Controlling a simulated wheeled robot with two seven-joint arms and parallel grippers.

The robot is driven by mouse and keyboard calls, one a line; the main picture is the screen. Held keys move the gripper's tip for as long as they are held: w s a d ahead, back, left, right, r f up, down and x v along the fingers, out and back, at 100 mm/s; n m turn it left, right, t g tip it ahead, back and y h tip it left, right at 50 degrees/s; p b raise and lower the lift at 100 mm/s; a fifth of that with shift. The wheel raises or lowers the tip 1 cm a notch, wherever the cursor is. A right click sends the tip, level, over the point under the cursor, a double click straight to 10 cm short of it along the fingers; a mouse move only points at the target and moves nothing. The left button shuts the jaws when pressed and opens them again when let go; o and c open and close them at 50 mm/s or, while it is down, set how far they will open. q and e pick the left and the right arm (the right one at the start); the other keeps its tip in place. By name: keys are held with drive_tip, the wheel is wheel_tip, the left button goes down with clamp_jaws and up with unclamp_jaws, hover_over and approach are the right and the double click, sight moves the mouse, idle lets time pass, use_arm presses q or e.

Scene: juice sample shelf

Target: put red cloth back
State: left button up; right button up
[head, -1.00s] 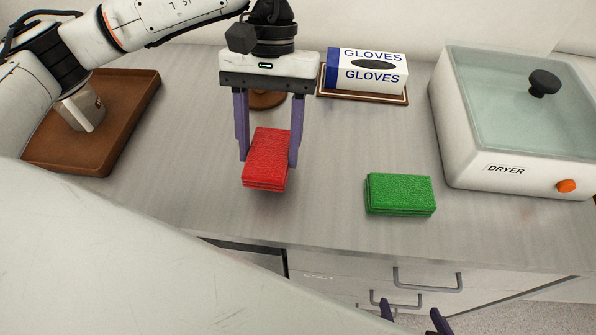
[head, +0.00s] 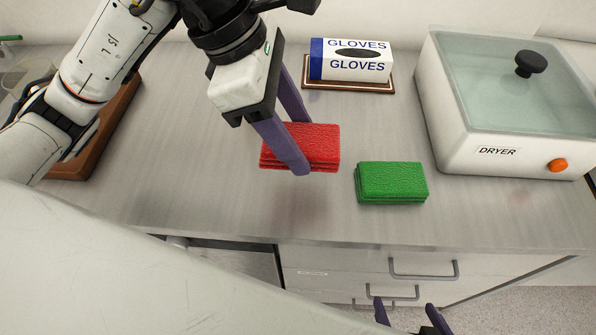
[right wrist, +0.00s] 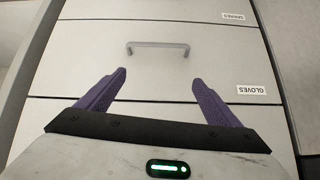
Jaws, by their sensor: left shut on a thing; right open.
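The red cloth (head: 322,146) is a folded stack in the head view, left of the green cloth. My left gripper (head: 300,146) is shut on it, with one purple finger in front and the other behind. A soft shadow lies on the counter below the red cloth, so it appears held above the surface. The green cloth (head: 391,182) lies folded on the counter to its right. My right gripper (head: 408,318) is open and empty at the bottom of the head view. In the right wrist view its fingers (right wrist: 158,95) are apart before the drawer fronts.
A gloves box (head: 350,62) stands on a brown tray at the back. The dryer (head: 495,155) with a glass lid stands at the right. A brown tray (head: 108,125) is at the left, partly behind my arm. Drawers (head: 365,270) are below the counter; one (right wrist: 220,85) is labelled GLOVES.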

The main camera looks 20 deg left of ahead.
use_arm(q)
wheel_tip(320, 180, down, 8)
idle(0.4)
drive_tip(key=shift+f, duration=0.1)
drive_tip(key=o, duration=1)
drive_tip(key=v, duration=1.2)
